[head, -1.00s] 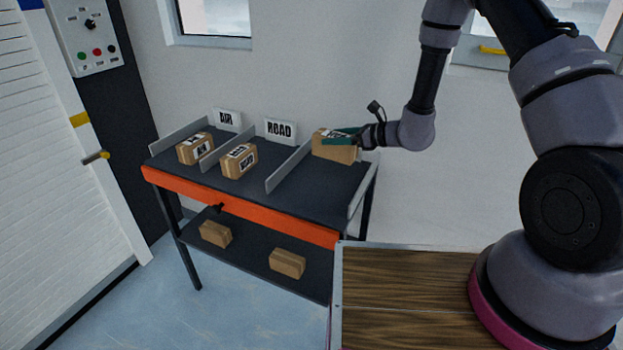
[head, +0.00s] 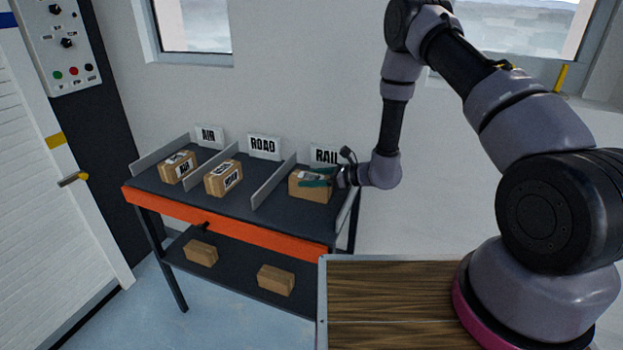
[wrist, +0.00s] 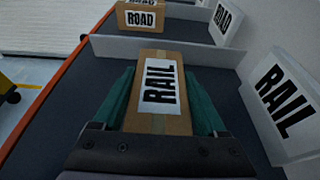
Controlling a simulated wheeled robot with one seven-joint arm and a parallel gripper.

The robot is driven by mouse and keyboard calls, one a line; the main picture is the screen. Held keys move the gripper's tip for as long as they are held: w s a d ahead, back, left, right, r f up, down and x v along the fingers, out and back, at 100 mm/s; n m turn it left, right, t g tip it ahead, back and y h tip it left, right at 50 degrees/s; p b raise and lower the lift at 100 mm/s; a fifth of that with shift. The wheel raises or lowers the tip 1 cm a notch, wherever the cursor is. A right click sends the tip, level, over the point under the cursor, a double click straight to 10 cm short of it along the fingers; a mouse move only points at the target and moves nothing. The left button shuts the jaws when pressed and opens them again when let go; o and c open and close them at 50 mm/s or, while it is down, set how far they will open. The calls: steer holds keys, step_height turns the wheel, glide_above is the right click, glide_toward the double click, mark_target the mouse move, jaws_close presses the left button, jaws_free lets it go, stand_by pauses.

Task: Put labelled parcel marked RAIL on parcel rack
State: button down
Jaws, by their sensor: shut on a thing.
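The parcel marked RAIL (wrist: 158,88) is a brown box with a white label on top. In the head view the same parcel (head: 310,188) is in the right bay of the parcel rack (head: 270,205), in front of the RAIL sign (head: 326,155). My gripper (wrist: 158,95) is shut on it, with a green finger on each side. In the head view my gripper (head: 318,179) reaches it from the right. The parcel is at or close to the shelf surface; I cannot tell if it touches. Its underside is hidden.
The ROAD parcel (head: 223,179) and AIR parcel (head: 178,167) sit in the other bays. Grey dividers (head: 275,182) separate the bays. Two plain boxes (head: 201,252) (head: 276,280) lie on the lower shelf. A wood-topped surface (head: 390,300) is in front on the right.

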jaws_free()
steer(key=shift+f, duration=0.1)
